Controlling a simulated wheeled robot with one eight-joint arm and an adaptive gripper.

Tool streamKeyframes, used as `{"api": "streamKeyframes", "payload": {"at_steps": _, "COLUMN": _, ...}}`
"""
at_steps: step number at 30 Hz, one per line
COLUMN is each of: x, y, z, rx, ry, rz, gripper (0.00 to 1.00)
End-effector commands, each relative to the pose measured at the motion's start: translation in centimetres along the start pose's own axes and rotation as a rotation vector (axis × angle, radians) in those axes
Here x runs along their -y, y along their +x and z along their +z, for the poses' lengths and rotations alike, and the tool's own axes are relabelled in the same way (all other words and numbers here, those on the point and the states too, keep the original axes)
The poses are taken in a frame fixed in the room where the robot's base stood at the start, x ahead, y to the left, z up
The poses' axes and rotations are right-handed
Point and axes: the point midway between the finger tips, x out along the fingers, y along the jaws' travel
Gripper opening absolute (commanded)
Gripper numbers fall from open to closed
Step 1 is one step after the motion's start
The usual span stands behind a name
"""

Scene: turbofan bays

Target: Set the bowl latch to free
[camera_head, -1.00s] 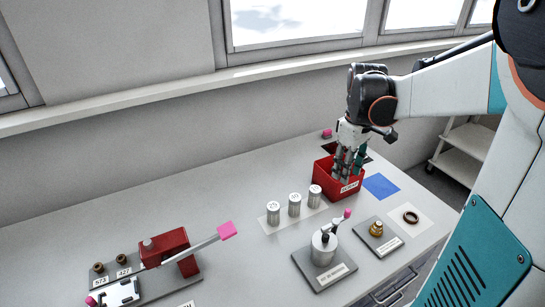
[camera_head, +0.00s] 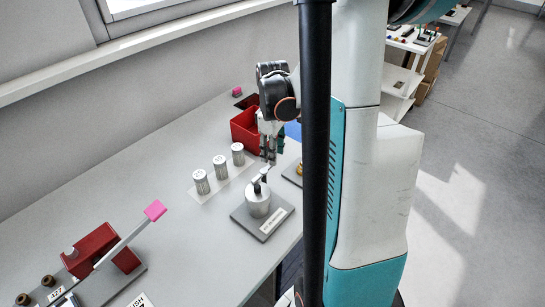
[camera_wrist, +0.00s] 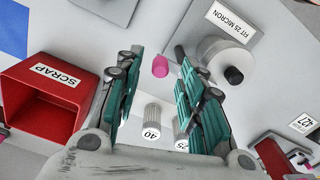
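The filter bowl (camera_head: 258,200) is a grey metal cylinder on a grey plate, with a dark lever (camera_head: 262,179) rising from its top. In the wrist view the bowl (camera_wrist: 215,58) stands beside a label reading "FIT 25 MICRON", and the pink tip (camera_wrist: 160,66) of the latch lever shows. In the head view my gripper hides this tip. My gripper (camera_head: 268,158) points down just above and behind the bowl. In the wrist view my gripper (camera_wrist: 158,54) is open, with the pink tip between its fingers in the picture. I cannot tell if either finger touches it.
A red SCRAP box (camera_head: 243,130) stands behind the gripper. Three silver canisters (camera_head: 220,167) stand left of the bowl. A red fixture with a pink-ended lever (camera_head: 155,210) is at the front left. A black post (camera_head: 315,150) blocks part of the head view.

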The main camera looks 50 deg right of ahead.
Motion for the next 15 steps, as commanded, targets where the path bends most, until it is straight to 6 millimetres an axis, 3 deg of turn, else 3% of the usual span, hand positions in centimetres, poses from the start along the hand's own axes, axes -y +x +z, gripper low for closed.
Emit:
{"api": "streamKeyframes", "payload": {"at_steps": 6, "x": 0.02, "y": 1.56, "z": 0.00, "rx": 0.000, "ry": 0.000, "rz": 0.000, "gripper": 0.36}}
{"api": "streamKeyframes", "payload": {"at_steps": 15, "x": 0.03, "y": 1.63, "z": 0.01, "rx": 0.000, "ry": 0.000, "rz": 0.000, "gripper": 0.34}}
